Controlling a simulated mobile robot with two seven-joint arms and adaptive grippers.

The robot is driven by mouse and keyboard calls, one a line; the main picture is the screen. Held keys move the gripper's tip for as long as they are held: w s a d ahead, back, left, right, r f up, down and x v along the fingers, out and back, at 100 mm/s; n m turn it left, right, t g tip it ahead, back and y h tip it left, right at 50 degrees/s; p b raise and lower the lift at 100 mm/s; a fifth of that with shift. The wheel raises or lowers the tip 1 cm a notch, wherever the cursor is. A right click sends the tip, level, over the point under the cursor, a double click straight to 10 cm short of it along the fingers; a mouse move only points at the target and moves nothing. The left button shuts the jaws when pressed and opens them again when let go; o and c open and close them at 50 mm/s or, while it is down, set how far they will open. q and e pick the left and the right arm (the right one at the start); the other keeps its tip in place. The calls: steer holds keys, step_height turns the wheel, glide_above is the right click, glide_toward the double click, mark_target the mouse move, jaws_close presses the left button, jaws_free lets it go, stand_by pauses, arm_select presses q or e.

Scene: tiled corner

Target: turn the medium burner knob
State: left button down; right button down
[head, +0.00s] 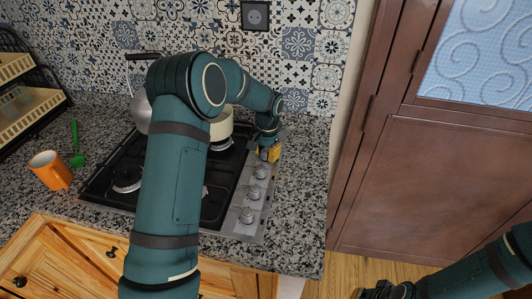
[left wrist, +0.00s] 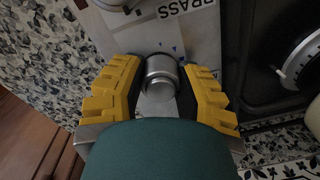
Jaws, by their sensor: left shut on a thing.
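The stove's metal control strip (head: 238,222) runs along the hob's right side with a row of silver knobs, three of them clear of my gripper: one near the gripper (head: 260,172), a middle one (head: 254,192) and a front one (head: 247,215). My left gripper (head: 269,154), with yellow fingers, is down at the far end of the row. In the left wrist view my left gripper (left wrist: 160,80) is shut on a silver knob (left wrist: 161,74), one finger on each side. I cannot tell which burner size it serves. My right gripper (head: 385,291) is dark and cut off at the bottom edge.
A cream pot (head: 222,126) stands on a back burner beside my left arm, and a metal pan (head: 141,112) stands farther left. Counter right of the knobs is clear.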

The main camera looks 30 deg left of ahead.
arm_select(q)
steer(key=shift+d+n, duration=0.1)
steer(key=shift+n, duration=0.3)
steer(key=c, duration=0.6)
jaws_free()
steer(key=shift+w, duration=0.1)
steer(key=shift+o, duration=0.2)
step_height(320, 180, up, 12)
steer(key=shift+d, duration=0.2)
